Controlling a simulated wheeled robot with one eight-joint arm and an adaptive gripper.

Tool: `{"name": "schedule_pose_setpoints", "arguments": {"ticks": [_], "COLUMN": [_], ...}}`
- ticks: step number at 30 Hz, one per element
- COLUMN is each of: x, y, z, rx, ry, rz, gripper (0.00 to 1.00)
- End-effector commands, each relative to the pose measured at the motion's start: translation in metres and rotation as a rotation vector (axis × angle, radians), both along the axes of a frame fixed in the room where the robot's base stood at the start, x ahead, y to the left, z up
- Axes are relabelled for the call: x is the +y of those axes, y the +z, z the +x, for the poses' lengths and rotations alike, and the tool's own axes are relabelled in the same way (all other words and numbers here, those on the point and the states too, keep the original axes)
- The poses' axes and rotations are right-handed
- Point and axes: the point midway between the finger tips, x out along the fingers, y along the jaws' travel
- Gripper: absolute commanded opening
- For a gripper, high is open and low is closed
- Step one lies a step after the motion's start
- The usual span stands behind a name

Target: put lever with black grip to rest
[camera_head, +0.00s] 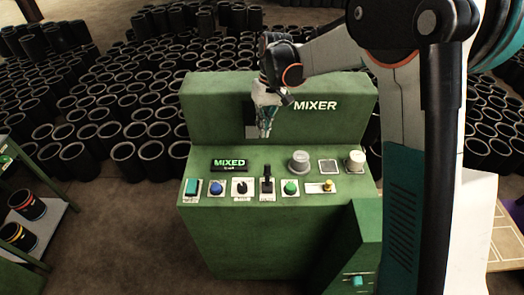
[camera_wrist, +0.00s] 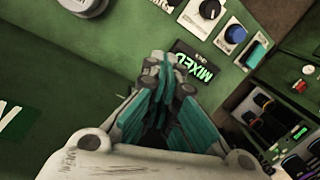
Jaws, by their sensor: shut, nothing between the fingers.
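The lever with the black grip (camera_head: 267,179) stands up from a plate on the sloped front panel of the green mixer (camera_head: 290,267). It looks roughly upright, between a black rotary knob and a green button. My gripper (camera_head: 266,132) is shut and empty. It hangs above and behind the lever in the head view, apart from it. In the wrist view my gripper's closed teal fingers (camera_wrist: 172,70) point towards the lit "MIXED" display (camera_wrist: 193,62). I cannot make out the lever clearly there.
Along the panel are a teal switch (camera_head: 191,187), a blue button (camera_head: 216,187), the rotary knob (camera_head: 241,187), the green button (camera_head: 291,187) and a yellow-tipped control (camera_head: 328,185). Two domed lamps (camera_head: 299,161) (camera_head: 356,160) stand behind. Many black sleeves (camera_head: 75,155) cover the floor.

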Motion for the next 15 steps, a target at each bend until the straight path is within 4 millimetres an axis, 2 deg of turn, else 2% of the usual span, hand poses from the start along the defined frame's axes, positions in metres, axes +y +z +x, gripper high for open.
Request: {"name": "schedule_pose_setpoints", "arguments": {"ticks": [15], "x": [0.0022], "y": [-0.0078], "z": [-0.0001], "rx": [0.004], "ry": [0.002], "rz": [0.001], "gripper": [0.00]}}
